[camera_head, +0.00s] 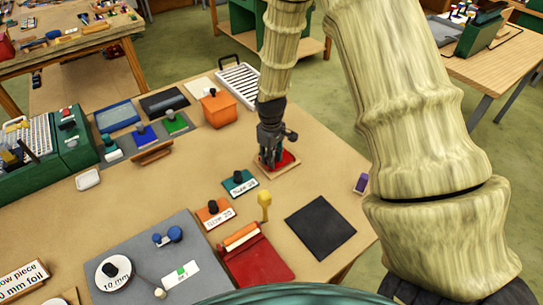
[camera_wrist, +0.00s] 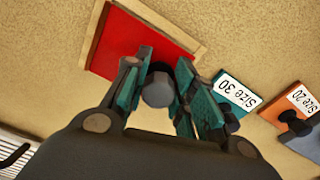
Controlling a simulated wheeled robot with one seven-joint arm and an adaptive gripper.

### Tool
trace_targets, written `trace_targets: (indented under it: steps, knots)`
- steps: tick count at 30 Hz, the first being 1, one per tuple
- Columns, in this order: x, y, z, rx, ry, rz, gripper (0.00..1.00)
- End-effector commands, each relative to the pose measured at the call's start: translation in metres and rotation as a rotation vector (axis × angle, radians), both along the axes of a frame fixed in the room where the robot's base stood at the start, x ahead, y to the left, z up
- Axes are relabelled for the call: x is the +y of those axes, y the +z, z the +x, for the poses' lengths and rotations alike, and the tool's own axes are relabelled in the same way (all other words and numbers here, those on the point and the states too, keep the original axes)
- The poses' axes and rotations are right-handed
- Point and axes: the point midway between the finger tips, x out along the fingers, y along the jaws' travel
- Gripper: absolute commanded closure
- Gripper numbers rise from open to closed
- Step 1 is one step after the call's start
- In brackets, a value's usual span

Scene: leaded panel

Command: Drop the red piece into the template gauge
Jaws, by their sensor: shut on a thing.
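The red piece (camera_wrist: 140,42) is a flat red square seen at the top of the wrist view, and a bit of it shows in the head view (camera_head: 287,158). A thin pale wooden frame, the template gauge (camera_wrist: 187,37), borders it; the frame also shows in the head view (camera_head: 267,177). I cannot tell whether the piece lies fully down inside the frame or just above it. My gripper (camera_wrist: 160,88) is shut on a grey knob, apparently the red piece's handle, between its teal fingers. In the head view my gripper (camera_head: 271,158) points down over the frame and hides much of it.
Beside the frame are a teal piece (camera_head: 232,187) labelled Size 30 and an orange piece (camera_head: 204,216) labelled Size 20. A dark square mat (camera_head: 320,227) lies nearer, and a purple block (camera_head: 361,183) stands at the table edge.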

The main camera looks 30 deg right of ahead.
Motion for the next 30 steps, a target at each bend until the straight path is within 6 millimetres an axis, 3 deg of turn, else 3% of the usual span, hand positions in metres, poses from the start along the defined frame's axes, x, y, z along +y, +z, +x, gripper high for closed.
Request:
trace_targets:
  steps: [24, 25, 28, 30]
  knots:
    - [0.000, -0.016, 0.000, -0.001, 0.000, 0.000, 0.95]
    - [0.000, -0.015, 0.000, -0.001, 0.000, 0.000, 0.68]
    - [0.000, -0.015, 0.000, -0.001, 0.000, 0.000, 0.50]
    - [0.000, -0.015, 0.000, -0.001, 0.000, 0.000, 0.49]
